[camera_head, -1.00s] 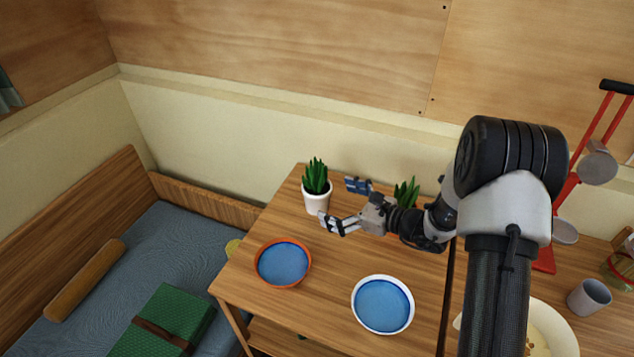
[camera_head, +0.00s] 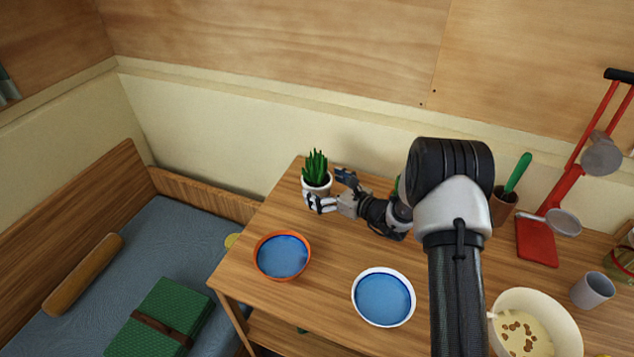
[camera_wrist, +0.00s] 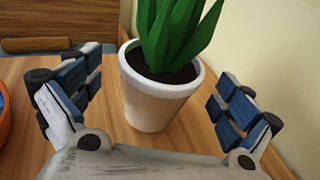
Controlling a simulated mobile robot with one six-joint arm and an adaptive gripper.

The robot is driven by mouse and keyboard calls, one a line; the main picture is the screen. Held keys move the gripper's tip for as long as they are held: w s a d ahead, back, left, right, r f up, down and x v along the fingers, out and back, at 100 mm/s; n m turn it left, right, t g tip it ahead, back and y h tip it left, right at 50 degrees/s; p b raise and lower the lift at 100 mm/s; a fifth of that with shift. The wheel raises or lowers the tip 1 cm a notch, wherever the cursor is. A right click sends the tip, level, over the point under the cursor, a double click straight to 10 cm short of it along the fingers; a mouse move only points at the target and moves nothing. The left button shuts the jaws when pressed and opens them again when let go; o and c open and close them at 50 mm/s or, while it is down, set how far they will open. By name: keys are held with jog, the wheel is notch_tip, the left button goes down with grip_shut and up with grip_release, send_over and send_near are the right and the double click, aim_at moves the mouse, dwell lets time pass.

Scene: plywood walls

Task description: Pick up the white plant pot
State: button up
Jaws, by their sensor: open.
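The white plant pot (camera_head: 317,186) stands upright on the wooden table near its back left corner, with a spiky green plant in it. In the wrist view the pot (camera_wrist: 155,103) is ahead of my gripper, between the two fingers. My gripper (camera_head: 331,190) is open, with one finger at the near side of the pot and the other on its right. The wrist view shows both fingers of my gripper (camera_wrist: 158,110) spread apart, with gaps to the pot on each side. The near finger hides part of the pot's base in the head view.
An orange-rimmed blue bowl (camera_head: 282,256) and a white-rimmed blue bowl (camera_head: 383,297) stand nearer on the table. A brown pot (camera_head: 503,207), a red stand (camera_head: 537,242), a grey mug (camera_head: 592,290) and a cream bowl (camera_head: 535,322) are to the right. The wall is close behind the pot.

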jog(key=x, duration=0.2)
jog(key=shift+w+a+f, duration=0.1)
jog(key=shift+w+a, duration=0.15)
jog(key=shift+c, duration=0.5)
jog(key=c, duration=1.5)
